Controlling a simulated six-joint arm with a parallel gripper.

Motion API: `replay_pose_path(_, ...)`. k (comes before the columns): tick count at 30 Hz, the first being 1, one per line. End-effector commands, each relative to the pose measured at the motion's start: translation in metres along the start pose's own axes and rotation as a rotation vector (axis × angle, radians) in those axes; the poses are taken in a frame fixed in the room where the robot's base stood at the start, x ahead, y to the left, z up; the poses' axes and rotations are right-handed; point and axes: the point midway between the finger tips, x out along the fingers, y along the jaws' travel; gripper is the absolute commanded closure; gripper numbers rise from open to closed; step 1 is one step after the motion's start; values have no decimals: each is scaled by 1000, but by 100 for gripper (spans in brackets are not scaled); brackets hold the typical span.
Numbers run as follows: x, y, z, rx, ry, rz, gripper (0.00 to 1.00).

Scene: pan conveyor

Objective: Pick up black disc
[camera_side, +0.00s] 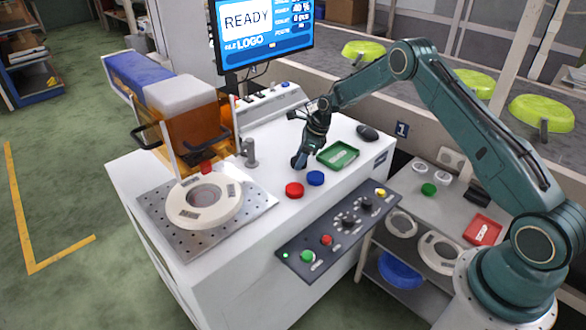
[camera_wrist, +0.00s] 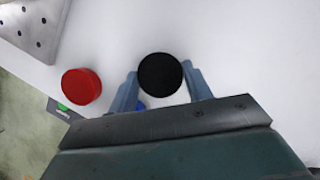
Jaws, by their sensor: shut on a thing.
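The black disc (camera_wrist: 160,75) is between the two fingers of my gripper (camera_wrist: 162,82) in the wrist view, and the fingers are shut on it at its left and right sides. In the side view my gripper (camera_side: 299,162) points down low over the white worktop, behind the red and blue discs. The black disc is hard to make out there, hidden by or merged with the fingers. I cannot tell whether it touches the worktop.
A red disc (camera_side: 294,190) and a blue disc (camera_side: 315,178) lie close in front of my gripper. A green tray (camera_side: 338,155) is to the right. A perforated metal plate (camera_side: 262,203) bears a white ring (camera_side: 230,208) at left. A monitor (camera_side: 262,30) stands behind.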

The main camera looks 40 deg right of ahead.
Motion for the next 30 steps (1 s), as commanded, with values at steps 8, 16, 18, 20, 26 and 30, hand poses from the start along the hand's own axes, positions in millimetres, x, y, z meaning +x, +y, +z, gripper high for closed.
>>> replay_pose_path(8,-36,-1,15,-1,-3,-3,76)
replay_pose_path(16,-89,-1,37,-2,-3,-4,76)
replay_pose_path(18,-103,-1,43,-2,-3,-5,76)
replay_pose_path(20,-115,-1,48,-2,-3,-4,76)
replay_pose_path(26,-148,0,62,-1,-2,-3,76)
replay_pose_path(30,-164,-1,68,0,-3,-3,76)
